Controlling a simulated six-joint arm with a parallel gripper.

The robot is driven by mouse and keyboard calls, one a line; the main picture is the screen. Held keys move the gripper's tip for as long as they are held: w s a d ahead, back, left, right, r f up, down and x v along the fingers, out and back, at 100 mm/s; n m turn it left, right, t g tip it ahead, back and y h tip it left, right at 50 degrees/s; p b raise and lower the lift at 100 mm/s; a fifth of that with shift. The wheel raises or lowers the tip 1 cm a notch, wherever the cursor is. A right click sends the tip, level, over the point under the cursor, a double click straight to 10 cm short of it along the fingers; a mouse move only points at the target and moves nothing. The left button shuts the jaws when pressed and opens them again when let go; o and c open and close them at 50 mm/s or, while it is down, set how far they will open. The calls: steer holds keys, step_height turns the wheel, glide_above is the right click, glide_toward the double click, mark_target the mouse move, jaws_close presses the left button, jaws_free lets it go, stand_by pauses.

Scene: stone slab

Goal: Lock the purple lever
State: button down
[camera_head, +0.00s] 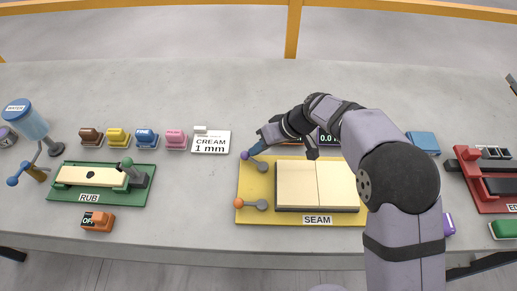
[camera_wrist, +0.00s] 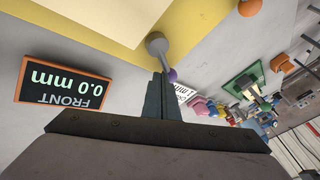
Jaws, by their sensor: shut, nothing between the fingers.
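The purple lever has a purple knob (camera_head: 245,155) and a grey arm, at the far left corner of the yellow SEAM board (camera_head: 245,185). Its knob points out to the left, past the board's edge. In the wrist view the purple knob (camera_wrist: 173,75) is partly hidden behind my fingertips, and the grey pivot (camera_wrist: 155,40) lies just beyond them. My gripper (camera_head: 260,147) is shut and empty, right beside the knob on its far side. Its fingers also show in the wrist view (camera_wrist: 160,82). I cannot tell whether they touch the lever.
An orange-knobbed lever (camera_head: 239,203) sits at the board's near left corner. Two cream panels (camera_head: 298,186) fill the board's middle. A FRONT display (camera_wrist: 63,84) reads 0.0 mm. A CREAM 1 mm card (camera_head: 211,143) and the green RUB board (camera_head: 143,191) lie left.

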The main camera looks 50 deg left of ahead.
steer(key=shift+f, duration=0.15)
steer(key=shift+s+a+n+g+h+b, duration=0.1)
steer(key=shift+s+n+g+h+b, duration=0.1)
steer(key=shift+n+b, duration=0.3)
steer(key=shift+s+a+n+g+h+b, duration=0.1)
steer(key=shift+n+g+b, duration=0.1)
steer(key=shift+n+b, duration=0.3)
steer(key=shift+s+n+g+h+b, duration=0.3)
steer(key=shift+n+g+h+b, duration=0.15)
steer(key=shift+n, duration=0.45)
steer(key=shift+s+d, duration=0.1)
steer(key=shift+s, duration=0.1)
steer(key=shift+s+b, duration=0.1)
steer(key=shift+b, duration=0.25)
steer(key=shift+r, duration=0.2)
steer(key=shift+w+r+p, duration=0.1)
steer(key=shift+w+p, duration=0.25)
steer(key=shift+w, duration=0.15)
steer(key=w, duration=0.1)
steer(key=w+r, duration=0.1)
steer(key=w, duration=0.2)
steer(key=shift+d+r+p, duration=0.4)
steer(key=b+v, duration=0.1)
steer(key=v, duration=0.7)
steer(key=shift+d+r, duration=0.2)
